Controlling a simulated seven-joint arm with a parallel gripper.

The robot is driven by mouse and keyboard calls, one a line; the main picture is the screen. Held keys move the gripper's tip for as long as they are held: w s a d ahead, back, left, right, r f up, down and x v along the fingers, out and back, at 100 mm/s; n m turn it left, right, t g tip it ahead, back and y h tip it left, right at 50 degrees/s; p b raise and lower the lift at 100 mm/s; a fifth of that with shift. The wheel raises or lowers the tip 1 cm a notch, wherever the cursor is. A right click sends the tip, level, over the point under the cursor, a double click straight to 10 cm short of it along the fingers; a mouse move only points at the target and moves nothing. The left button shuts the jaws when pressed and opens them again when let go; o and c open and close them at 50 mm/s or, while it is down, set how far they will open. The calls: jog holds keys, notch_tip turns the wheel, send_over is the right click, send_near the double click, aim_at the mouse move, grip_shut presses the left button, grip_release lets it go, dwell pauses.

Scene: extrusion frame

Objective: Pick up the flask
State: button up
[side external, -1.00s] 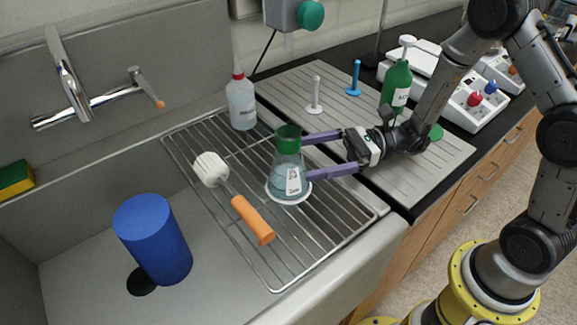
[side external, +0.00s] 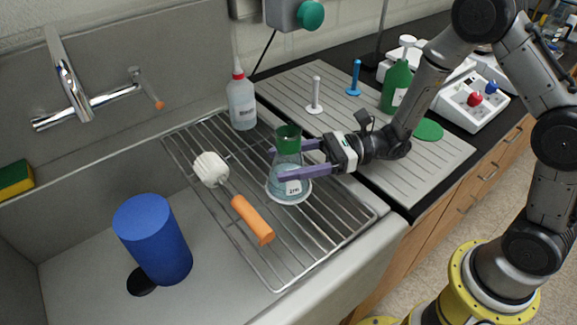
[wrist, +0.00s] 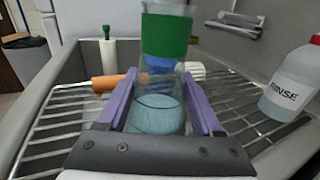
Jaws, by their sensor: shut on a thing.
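The flask (side external: 288,172) is clear glass with a green band at its neck and pale blue liquid inside.
An orange-handled brush (side external: 252,220) lies on the rack (side external: 300,245) left of the flask. A rinse bottle (side external: 241,103) stands behind. A blue cylinder (side external: 153,240) is in the sink. A green bottle (side external: 397,86) and a ribbed board (side external: 290,90) are on the counter at the right.

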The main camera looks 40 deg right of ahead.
grip_shut()
jog(key=shift+r, duration=0.2)
jog(key=shift+r, duration=0.95)
jog(key=s+d+r, duration=0.6)
jog(key=s+r, duration=0.4)
jog(key=s, duration=0.2)
jog(key=shift+s+d+r, duration=0.15)
jog(key=shift+d+r, duration=0.1)
jog(key=shift+r, duration=0.1)
